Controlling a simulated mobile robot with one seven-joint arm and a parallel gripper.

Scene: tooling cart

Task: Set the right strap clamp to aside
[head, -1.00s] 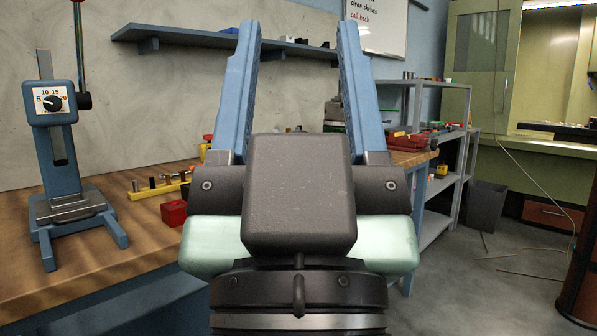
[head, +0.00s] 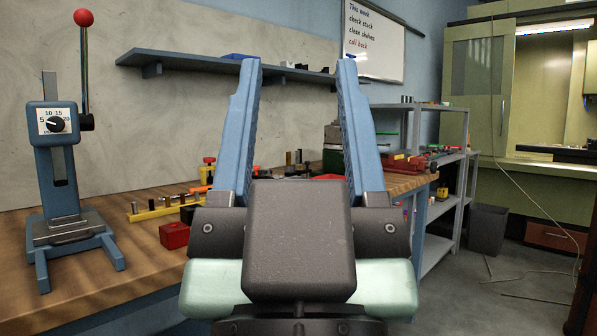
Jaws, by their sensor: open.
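My gripper (head: 299,66) is open and empty in the middle of the head view, its two blue fingers pointing up and away from me with a wide gap. Through the gap I see the far part of the wooden workbench, with small parts standing there. I cannot make out with certainty which thing is the right strap clamp. Small dark and brass-coloured pieces (head: 293,164) stand at the back of the bench, seen between the fingers. My gripper and wrist hide part of the bench top.
A blue press (head: 62,190) with a red-knobbed lever stands at left on the workbench (head: 150,262). A red box (head: 174,235) and a yellow rack (head: 152,213) lie beside it. A blue wall shelf (head: 190,66) runs behind. Open floor (head: 480,300) lies at right.

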